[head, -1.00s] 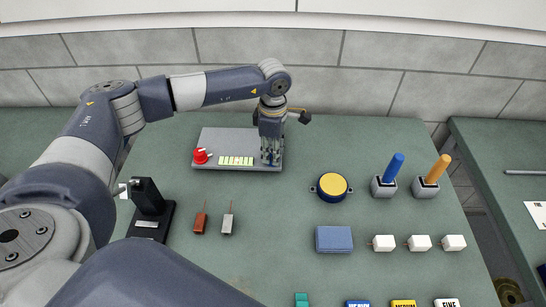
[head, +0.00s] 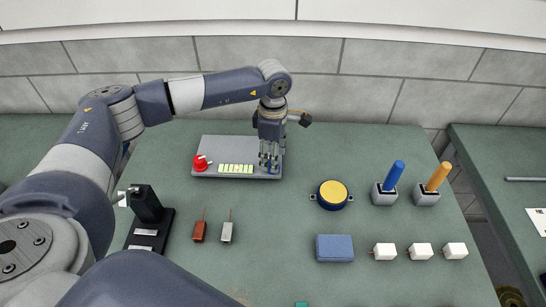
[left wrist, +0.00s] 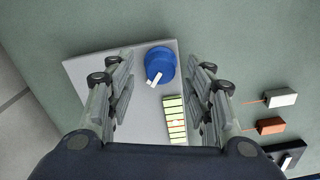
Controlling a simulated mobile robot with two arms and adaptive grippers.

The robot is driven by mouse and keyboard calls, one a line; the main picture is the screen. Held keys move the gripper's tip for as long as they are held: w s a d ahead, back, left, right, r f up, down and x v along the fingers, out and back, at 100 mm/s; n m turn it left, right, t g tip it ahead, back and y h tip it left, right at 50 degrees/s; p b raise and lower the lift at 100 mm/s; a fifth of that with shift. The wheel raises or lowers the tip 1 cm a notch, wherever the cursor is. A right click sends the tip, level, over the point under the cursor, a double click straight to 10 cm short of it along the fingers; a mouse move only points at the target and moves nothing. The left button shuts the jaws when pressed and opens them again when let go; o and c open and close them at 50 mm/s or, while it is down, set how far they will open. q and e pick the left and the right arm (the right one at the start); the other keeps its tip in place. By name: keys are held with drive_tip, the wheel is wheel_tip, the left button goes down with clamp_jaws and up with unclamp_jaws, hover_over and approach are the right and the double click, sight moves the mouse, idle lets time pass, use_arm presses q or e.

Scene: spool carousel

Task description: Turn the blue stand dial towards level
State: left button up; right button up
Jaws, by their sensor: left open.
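The blue dial (left wrist: 160,66) with a white pointer bar shows in the left wrist view on the grey stand panel (left wrist: 90,72), between and beyond my left fingers. The grey panel (head: 225,146) lies at the back of the table in the head view. My left gripper (head: 269,164) points down over the panel's right end and hides most of the blue dial there. The gripper, also in the left wrist view (left wrist: 159,72), is open, with a finger to each side of the dial. Contact with it cannot be told. My right gripper is not in view.
A red knob (head: 201,163) and a lit segment display (head: 236,169) share the panel. A yellow-topped round button (head: 333,193), blue (head: 394,176) and orange (head: 438,177) levers and a blue block (head: 334,248) stand to the right. A black stand (head: 147,205) is at left.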

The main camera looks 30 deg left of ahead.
use_arm(q)
wheel_tip(320, 180, up, 11)
drive_tip(key=shift+f, duration=0.2)
drive_tip(key=shift+f, duration=0.1)
idle(0.5)
